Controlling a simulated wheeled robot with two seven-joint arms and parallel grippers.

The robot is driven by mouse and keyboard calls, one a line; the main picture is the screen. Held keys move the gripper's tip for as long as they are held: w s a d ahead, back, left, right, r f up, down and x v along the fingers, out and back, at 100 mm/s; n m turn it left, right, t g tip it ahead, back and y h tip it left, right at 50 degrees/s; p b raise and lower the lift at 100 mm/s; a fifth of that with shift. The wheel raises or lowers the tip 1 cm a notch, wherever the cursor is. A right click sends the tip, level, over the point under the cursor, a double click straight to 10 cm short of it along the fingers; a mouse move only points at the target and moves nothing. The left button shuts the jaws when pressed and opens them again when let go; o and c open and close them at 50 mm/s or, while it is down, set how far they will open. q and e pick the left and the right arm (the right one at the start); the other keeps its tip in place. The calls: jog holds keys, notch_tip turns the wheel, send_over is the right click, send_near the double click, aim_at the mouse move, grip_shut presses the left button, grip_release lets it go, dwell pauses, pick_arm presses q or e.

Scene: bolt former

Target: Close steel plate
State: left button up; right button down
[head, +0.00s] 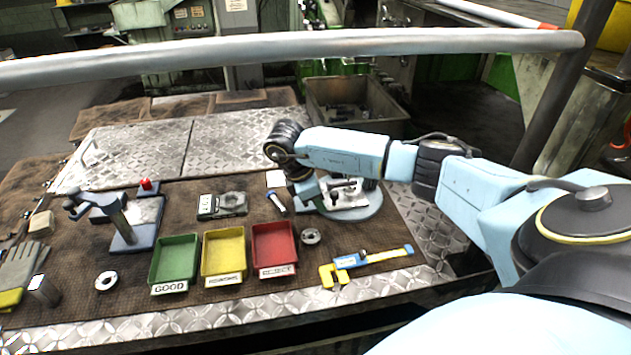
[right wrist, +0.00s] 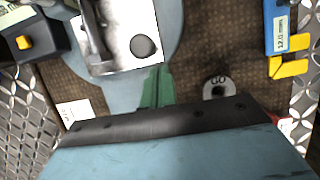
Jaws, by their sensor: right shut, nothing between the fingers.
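Steel plate panels with a diamond tread pattern lie at the back of the work table in the head view. My right gripper (head: 306,199) is beyond the red bin, beside a round grey-blue stand (head: 352,211), well to the right of the handle. Its green fingers (right wrist: 157,88) are together and empty in the right wrist view. My left gripper is out of view.
Green (head: 176,262), yellow (head: 224,257) and red (head: 274,249) bins stand mid-table. A blue-and-yellow caliper (head: 366,261) lies to their right. A blue gauge stand (head: 124,228) is at left. A grey rail (head: 290,45) crosses the upper view. A metal crate (head: 355,99) stands behind.

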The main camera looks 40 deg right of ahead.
jog(key=shift+w+a, duration=0.15)
jog(key=shift+a, duration=0.1)
jog(key=w+a, duration=0.1)
jog(key=a, duration=0.2)
jog(key=shift+w, duration=0.35)
jog(key=v, duration=1)
jog(key=shift+p, duration=0.45)
